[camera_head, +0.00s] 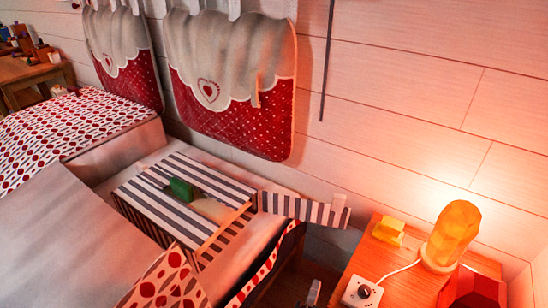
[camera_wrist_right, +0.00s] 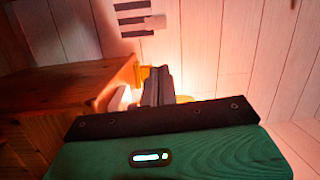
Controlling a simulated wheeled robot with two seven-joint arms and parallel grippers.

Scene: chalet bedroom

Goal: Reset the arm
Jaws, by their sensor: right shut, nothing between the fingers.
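My right gripper (camera_head: 313,291) shows only as a small grey part at the bottom edge of the head view, between the bed and the wooden nightstand. In the right wrist view, its dark fingers (camera_wrist_right: 157,82) are together with nothing held between them. They point toward the wooden furniture and the white plank wall. Most of my right arm is out of the head view. My left gripper is not in view.
A striped box (camera_head: 160,207) with an open flap lies on the bed, a green object (camera_head: 181,189) on it. The nightstand (camera_head: 405,279) at right holds a glowing lamp (camera_head: 452,235), a yellow block (camera_head: 388,230), a white device (camera_head: 362,292) and a red object (camera_head: 472,290).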

